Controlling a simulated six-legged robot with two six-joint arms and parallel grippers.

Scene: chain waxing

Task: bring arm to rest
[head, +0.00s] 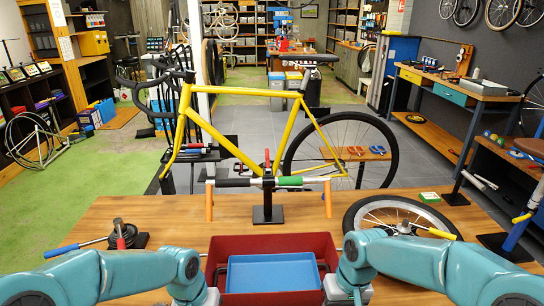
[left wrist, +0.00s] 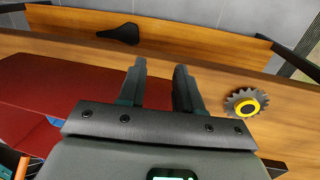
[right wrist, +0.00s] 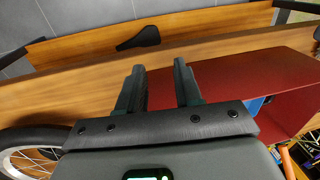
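My left gripper (head: 210,297) is low at the bottom of the head view, by the left side of a red bin (head: 222,250). In the left wrist view its two fingers (left wrist: 158,80) stand apart with nothing between them. My right gripper (head: 342,296) is by the right side of the bin. In the right wrist view its fingers (right wrist: 158,80) are also apart and empty. Both arms reach in from the bottom corners, roughly mirrored. The fingertips are hard to make out in the head view.
A blue tray (head: 270,262) sits in the red bin on the wooden table (head: 170,215). A cog with a yellow ring (left wrist: 246,103) shows in the left wrist view. A yellow bike frame (head: 184,105) stands behind.

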